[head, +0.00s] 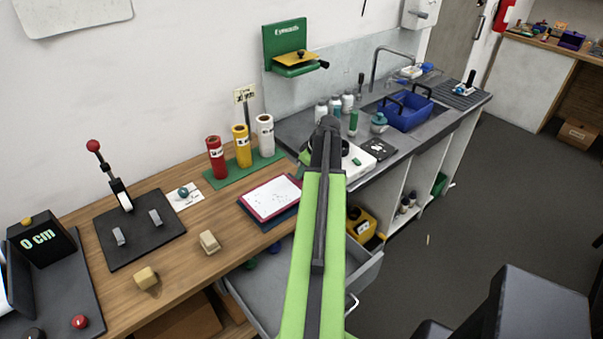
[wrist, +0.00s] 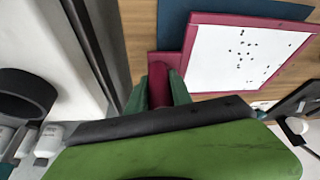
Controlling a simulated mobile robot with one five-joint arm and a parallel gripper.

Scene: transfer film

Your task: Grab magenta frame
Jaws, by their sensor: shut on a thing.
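The magenta frame (wrist: 250,19) has a white panel dotted with small dark marks. In the wrist view a magenta tab on its near side reaches between the green fingers of my gripper (wrist: 158,88). The fingers are shut on this tab, and their tips partly cover it. In the head view the magenta frame (head: 262,218) lies on a dark blue board on the wooden bench, left of my green arm. My gripper's fingertips are hidden behind the arm there.
Red, yellow and white rolls (head: 241,146) stand on a green base behind the frame. A lever panel (head: 133,238) and two small blocks are to the left. An open grey drawer (head: 255,298) sits below the bench edge. A blue basket (head: 408,112) stands at the sink.

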